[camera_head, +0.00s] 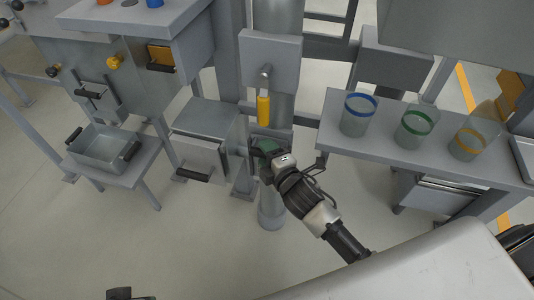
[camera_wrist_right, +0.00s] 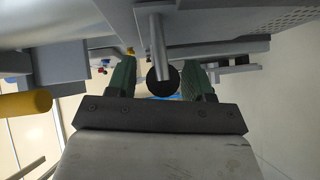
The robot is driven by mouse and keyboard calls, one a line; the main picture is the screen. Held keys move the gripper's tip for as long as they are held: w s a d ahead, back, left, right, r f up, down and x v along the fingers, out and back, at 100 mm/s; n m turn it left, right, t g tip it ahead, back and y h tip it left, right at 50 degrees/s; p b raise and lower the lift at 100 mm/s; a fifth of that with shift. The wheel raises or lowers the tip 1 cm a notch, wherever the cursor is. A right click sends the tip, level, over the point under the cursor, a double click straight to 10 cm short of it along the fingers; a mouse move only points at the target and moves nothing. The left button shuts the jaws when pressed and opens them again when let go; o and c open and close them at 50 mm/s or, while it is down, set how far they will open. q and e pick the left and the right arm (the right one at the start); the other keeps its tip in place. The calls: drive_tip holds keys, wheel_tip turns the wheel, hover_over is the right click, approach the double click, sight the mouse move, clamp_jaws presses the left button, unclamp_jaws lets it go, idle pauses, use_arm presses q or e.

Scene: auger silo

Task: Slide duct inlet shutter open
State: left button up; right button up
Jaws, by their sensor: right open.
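The grey vertical duct (camera_head: 272,215) stands in the middle of the head view. A grey box (camera_head: 270,62) on it carries a lever with a yellow grip (camera_head: 263,108). My right gripper (camera_head: 262,147) is in front of the duct, below the yellow grip. In the right wrist view its green fingers (camera_wrist_right: 163,82) are apart. A round black knob (camera_wrist_right: 163,80) and a grey rod (camera_wrist_right: 158,48) show between them; I cannot tell whether the fingers touch either. The shutter plate is not clearly made out behind my gripper. A dark part at the bottom edge may be my left gripper (camera_head: 130,294).
A grey bench (camera_head: 480,165) at the right holds cups with blue, green and orange bands. A grey box with a black handle (camera_head: 193,175) stands left of my gripper. A grey bin (camera_head: 103,148) sits on a low stand at the left. The floor in front is clear.

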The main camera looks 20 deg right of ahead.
drive_tip(key=shift+s, duration=0.2)
use_arm(q)
drive_tip(key=p+x, duration=0.1)
drive_tip(key=x, duration=0.2)
drive_tip(key=shift+p, duration=0.35)
use_arm(e)
drive_tip(key=v, duration=1)
drive_tip(key=shift+s, duration=0.2)
drive_tip(key=shift+d, duration=0.15)
